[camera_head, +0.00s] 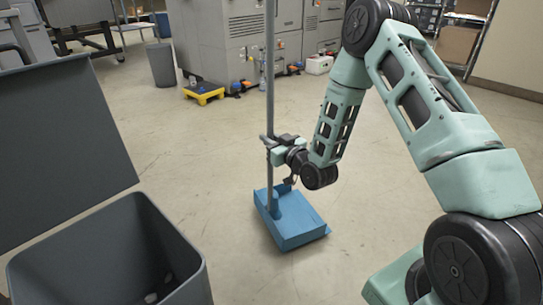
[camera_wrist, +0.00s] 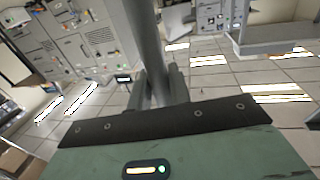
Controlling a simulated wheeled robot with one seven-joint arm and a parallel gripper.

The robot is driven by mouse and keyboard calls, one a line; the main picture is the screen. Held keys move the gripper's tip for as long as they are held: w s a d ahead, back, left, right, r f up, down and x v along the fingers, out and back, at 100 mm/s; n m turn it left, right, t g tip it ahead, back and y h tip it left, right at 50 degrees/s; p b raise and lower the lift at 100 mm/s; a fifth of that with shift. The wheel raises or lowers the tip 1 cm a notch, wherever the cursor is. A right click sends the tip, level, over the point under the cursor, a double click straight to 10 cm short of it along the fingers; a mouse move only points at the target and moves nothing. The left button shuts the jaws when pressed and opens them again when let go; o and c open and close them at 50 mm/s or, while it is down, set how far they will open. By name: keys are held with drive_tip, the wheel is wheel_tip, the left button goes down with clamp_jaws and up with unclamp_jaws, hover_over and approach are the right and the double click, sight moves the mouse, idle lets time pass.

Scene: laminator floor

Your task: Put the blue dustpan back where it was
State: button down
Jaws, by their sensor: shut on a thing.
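The blue dustpan (camera_head: 296,226) is in the middle of the head view, with a long grey upright handle (camera_head: 270,80). My gripper (camera_head: 270,142) is shut on the handle, above the pan. The pan is close to the floor; I cannot tell whether it touches. In the wrist view the grey handle (camera_wrist: 150,45) runs up from between my gripper's fingers (camera_wrist: 155,85). The pan is not visible in the wrist view.
A dark grey bin (camera_head: 110,255) with its lid (camera_head: 55,150) raised stands at the front left. Grey machine cabinets (camera_head: 225,45), a yellow step (camera_head: 204,93) and a small grey bin (camera_head: 161,65) are at the back. The floor (camera_head: 145,125) around the dustpan is clear.

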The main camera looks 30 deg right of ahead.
drive_tip(key=shift+f+b, duration=0.75)
drive_tip(key=shift+f, duration=0.95)
drive_tip(key=c, duration=1.3)
unclamp_jaws()
